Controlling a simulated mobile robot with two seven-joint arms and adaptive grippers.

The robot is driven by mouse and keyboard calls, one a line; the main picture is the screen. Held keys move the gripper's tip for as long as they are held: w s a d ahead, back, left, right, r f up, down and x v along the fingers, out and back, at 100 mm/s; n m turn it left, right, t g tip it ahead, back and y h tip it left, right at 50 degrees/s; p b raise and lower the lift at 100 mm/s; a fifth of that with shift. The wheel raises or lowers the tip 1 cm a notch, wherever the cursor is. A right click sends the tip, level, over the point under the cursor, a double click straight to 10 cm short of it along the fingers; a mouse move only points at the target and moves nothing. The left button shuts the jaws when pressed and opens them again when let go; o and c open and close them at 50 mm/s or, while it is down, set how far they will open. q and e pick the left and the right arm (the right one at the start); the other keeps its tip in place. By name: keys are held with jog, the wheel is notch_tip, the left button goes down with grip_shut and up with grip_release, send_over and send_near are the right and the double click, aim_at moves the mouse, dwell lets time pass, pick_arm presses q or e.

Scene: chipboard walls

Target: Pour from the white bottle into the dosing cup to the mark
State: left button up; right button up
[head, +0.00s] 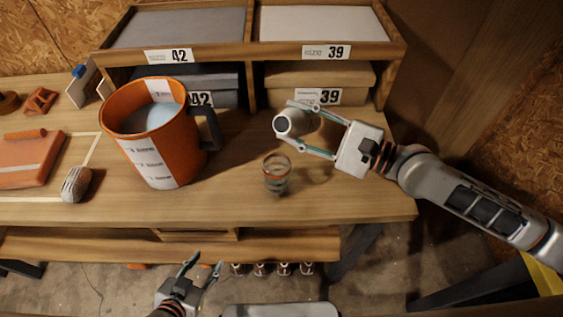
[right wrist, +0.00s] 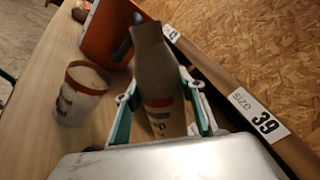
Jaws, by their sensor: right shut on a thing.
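The white bottle (head: 301,121) is between the fingers of my right gripper (head: 306,130), which is shut on it. In the head view its round, dark-centred end faces the camera and the left, so it looks tilted; how far I cannot tell. In the right wrist view the bottle (right wrist: 157,85) lies between the teal fingers (right wrist: 160,118). The dosing cup (head: 277,175) is a small clear cup upright on the table, below and slightly left of the bottle in the picture. It also shows in the right wrist view (right wrist: 80,95). Its fill level is unclear. My left gripper (head: 201,271) is open and empty, before the table's front edge.
A large orange mug (head: 165,150) stands left of the cup. A shelf (head: 250,60) with boxes labelled 42 and 39 stands behind. An orange-red case (head: 25,160) and a grey object (head: 76,184) lie at left. The table right of the cup is clear.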

dwell(0.7)
pick_arm(q)
jog(key=shift+s+f+b, duration=0.1)
jog(key=shift+f+b, duration=0.2)
jog(key=shift+f, duration=0.05)
pick_arm(e)
jog(key=shift+w+f+n, duration=0.1)
jog(key=shift+n, duration=0.4)
pick_arm(q)
jog(key=shift+s+f, duration=0.15)
jog(key=shift+f, duration=0.2)
pick_arm(e)
jog(key=shift+d+f+n, duration=0.1)
jog(key=shift+n, duration=0.2)
dwell(1.7)
pick_arm(q)
jog(key=shift+s+f+b, duration=0.2)
jog(key=shift+f+b, duration=0.15)
jog(key=shift+b, duration=0.05)
pick_arm(e)
jog(key=shift+w+f+n, duration=0.15)
jog(key=shift+f+n, duration=0.05)
jog(key=shift+n, duration=0.3)
pick_arm(q)
jog(key=shift+r, duration=0.1)
dwell(0.9)
dwell(1.1)
